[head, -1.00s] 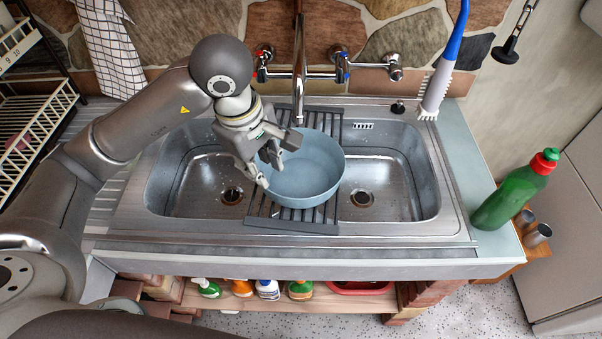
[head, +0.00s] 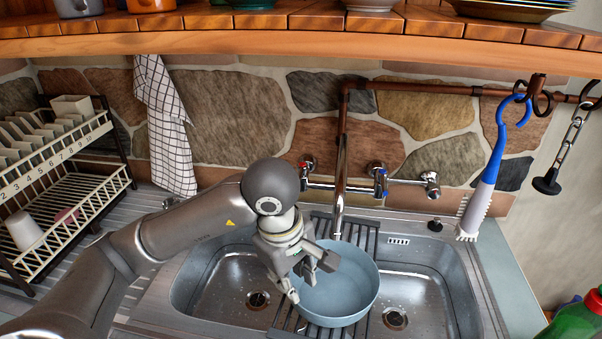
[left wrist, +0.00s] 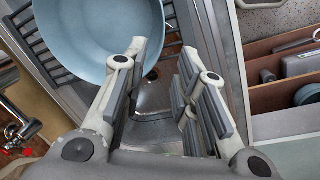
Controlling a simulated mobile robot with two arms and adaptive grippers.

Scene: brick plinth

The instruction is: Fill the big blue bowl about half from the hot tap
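The big blue bowl (head: 345,300) stands upright on a dark slatted rack (head: 368,238) between two sink basins. It also shows at the upper left of the left wrist view (left wrist: 95,35). The tap spout (head: 340,200) comes down over the bowl's back part; I see no water running. The hot tap, marked red (head: 305,170), is left of the spout, and a blue-marked tap (head: 380,178) is right of it. My left gripper (head: 309,279) is at the bowl's left rim, fingers apart with nothing clamped between them (left wrist: 160,85). Contact with the rim is unclear. My right gripper is out of view.
A wooden shelf (head: 250,45) with crockery runs above the sink. A dish rack (head: 60,190) stands left, near a hanging checked towel (head: 165,130). A blue-handled brush (head: 487,175) hangs right, and a green bottle (head: 575,325) stands at the lower right.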

